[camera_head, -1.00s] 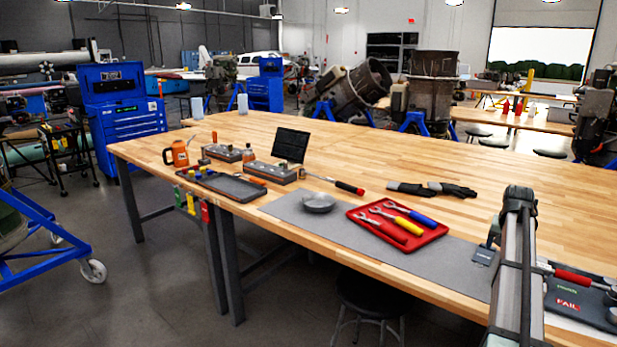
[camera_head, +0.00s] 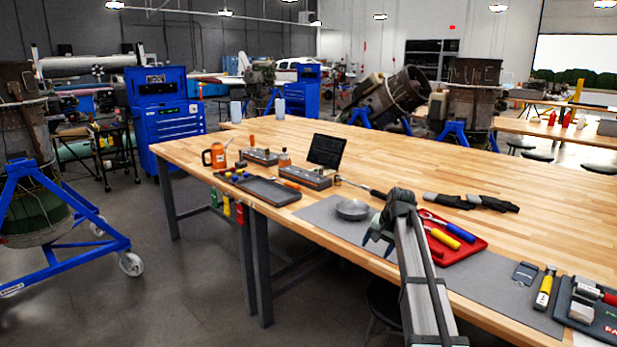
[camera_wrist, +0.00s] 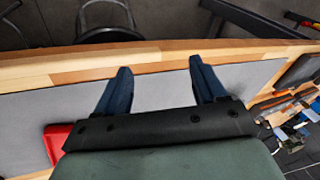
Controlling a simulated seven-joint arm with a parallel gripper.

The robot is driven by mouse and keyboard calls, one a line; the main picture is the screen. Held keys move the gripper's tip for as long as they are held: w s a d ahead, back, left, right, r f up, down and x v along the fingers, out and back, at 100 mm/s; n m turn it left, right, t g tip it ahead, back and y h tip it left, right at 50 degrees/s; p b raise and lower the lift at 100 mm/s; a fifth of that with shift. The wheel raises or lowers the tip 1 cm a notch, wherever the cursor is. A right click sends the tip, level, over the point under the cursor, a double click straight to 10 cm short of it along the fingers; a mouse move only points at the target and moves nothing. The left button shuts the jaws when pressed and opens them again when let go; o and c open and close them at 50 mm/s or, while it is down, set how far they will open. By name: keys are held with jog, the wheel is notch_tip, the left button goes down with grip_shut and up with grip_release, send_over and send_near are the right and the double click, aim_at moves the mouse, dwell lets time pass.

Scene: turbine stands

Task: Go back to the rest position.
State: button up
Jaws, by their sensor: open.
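My gripper shows in the wrist view (camera_wrist: 160,78) with its two dark blue fingers wide apart and nothing between them. They point toward the wooden table's near edge, above the grey mat (camera_wrist: 152,92). In the head view my arm rises from the bottom edge and bends over near the red tray (camera_head: 462,252), hiding its left part. My gripper there (camera_head: 371,236) is partly hidden and hangs near the grey metal dish (camera_head: 352,209).
The tray holds tools with red, yellow and blue handles. Gloves (camera_head: 470,202) lie behind it. A yellow-handled tool (camera_head: 545,288) and a dark mat (camera_head: 603,325) are at right. The table's far middle is clear.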

jog(key=s+a+f, duration=0.1)
jog(key=a+f, duration=0.3)
jog(key=a, duration=0.1)
jog(key=s+f+n+g, duration=0.1)
jog(key=s+f+g, duration=0.1)
jog(key=s+f, duration=0.7)
jog(key=s+f+g, duration=0.1)
jog(key=s+f, duration=0.4)
jog(key=f, duration=0.8)
jog(key=s+f+n+g, duration=0.1)
jog(key=s+f+g, duration=0.1)
jog(key=s+f, duration=0.75)
jog(key=s+f+n+g, duration=0.1)
jog(key=s+f, duration=0.5)
jog(key=s, duration=0.6)
jog(key=s+f+n+g+h, duration=0.1)
jog(key=s+f+g, duration=0.1)
jog(key=s+f, duration=0.5)
jog(key=s+f+n+g+h, duration=0.1)
jog(key=s+f, duration=0.5)
jog(key=s, duration=1.2)
jog(key=shift+f+n+g, duration=0.2)
jog(key=shift+n+g, duration=0.1)
jog(key=shift+g, duration=0.5)
